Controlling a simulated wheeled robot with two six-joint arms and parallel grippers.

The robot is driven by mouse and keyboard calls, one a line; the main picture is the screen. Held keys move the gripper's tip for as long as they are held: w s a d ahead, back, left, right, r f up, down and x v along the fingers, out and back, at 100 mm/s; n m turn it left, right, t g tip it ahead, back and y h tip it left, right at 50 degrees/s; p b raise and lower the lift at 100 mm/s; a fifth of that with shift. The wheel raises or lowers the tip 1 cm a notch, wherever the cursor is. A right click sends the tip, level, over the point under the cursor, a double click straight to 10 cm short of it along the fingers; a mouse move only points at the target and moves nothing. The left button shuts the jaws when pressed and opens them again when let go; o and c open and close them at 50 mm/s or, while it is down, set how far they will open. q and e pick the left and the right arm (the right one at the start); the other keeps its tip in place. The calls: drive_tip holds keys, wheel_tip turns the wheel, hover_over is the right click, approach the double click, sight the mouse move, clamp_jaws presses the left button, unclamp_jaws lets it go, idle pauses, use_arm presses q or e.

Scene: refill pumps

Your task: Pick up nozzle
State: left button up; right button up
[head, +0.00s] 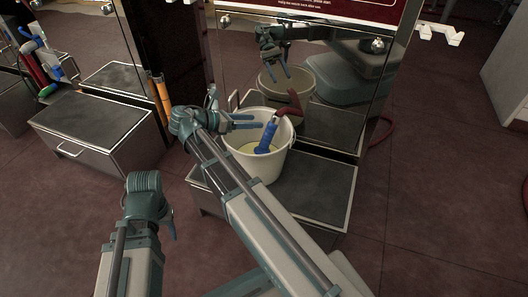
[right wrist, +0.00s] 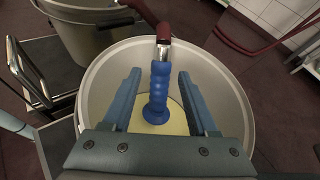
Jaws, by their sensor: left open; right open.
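The nozzle has a blue grip (head: 266,138) and a dark red curved part (head: 291,106) above it. It stands tilted inside a pale bucket (head: 272,168) with yellowish liquid at the bottom. My right gripper (head: 244,121) is open at the bucket's mouth, left of the nozzle in the head view. In the right wrist view, the blue grip (right wrist: 159,84) shows between the two spread fingers, with gaps on both sides; I cannot tell the depth between them. The bucket rim (right wrist: 98,70) surrounds them. My left gripper (head: 171,224) is open and empty, low on the left.
The bucket stands on a dark-topped metal step (head: 318,195) against a mirror-like panel (head: 335,115) that reflects bucket and gripper. A second step (head: 100,125), orange tubes (head: 161,97) and coloured handles (head: 38,65) are at left. A red hose (head: 383,131) lies right. The floor at right is clear.

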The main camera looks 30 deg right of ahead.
sight(271, 121)
drive_tip(key=shift+x, duration=0.8)
drive_tip(key=b+x, duration=0.2)
drive_tip(key=x, duration=0.2)
drive_tip(key=shift+s+d+f, duration=0.1)
drive_tip(key=shift+s+d, duration=0.05)
drive_tip(key=shift+d, duration=0.45)
clamp_jaws()
